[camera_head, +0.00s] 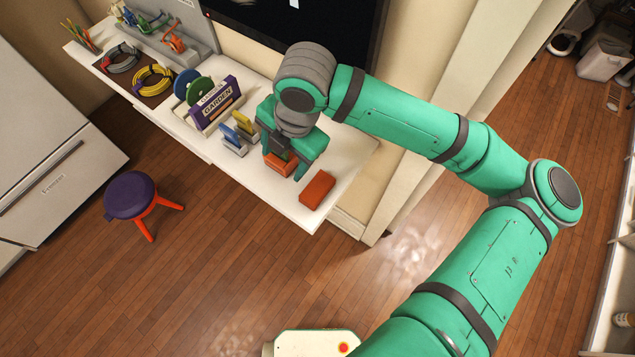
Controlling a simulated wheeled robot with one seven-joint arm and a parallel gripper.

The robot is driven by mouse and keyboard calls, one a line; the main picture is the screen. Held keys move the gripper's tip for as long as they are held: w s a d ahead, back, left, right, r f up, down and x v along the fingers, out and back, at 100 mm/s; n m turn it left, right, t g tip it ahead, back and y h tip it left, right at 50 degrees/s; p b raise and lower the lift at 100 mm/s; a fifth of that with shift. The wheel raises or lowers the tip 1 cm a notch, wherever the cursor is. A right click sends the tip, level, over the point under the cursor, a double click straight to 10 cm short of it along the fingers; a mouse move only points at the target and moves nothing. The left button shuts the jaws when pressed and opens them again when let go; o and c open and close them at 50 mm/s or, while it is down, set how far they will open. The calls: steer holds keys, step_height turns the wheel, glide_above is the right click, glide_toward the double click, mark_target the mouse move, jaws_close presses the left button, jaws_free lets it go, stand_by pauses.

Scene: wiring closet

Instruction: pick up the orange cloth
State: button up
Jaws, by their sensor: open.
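Two folded-looking orange pieces lie near the right end of the white shelf. One orange cloth (278,165) is under my gripper and partly hidden by it. The other orange piece (317,190) lies clear, just to the right and nearer the shelf's front corner. I cannot tell from their look which one is the cloth. My gripper (286,164) points down with its fingers apart, one on each side of the partly hidden piece. I cannot tell whether the fingers touch it.
Left of my gripper on the white shelf (345,172) stand small blue and yellow upright items (238,132), a "GARDEN" box (215,104) and cable coils (153,80). A dark screen (330,25) hangs behind. A purple stool (130,195) stands on the open wooden floor.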

steer(key=h, duration=0.2)
glide_above(318, 188)
steer(key=shift+g, duration=0.4)
steer(key=shift+f, duration=5.6)
steer(key=c, duration=1.1)
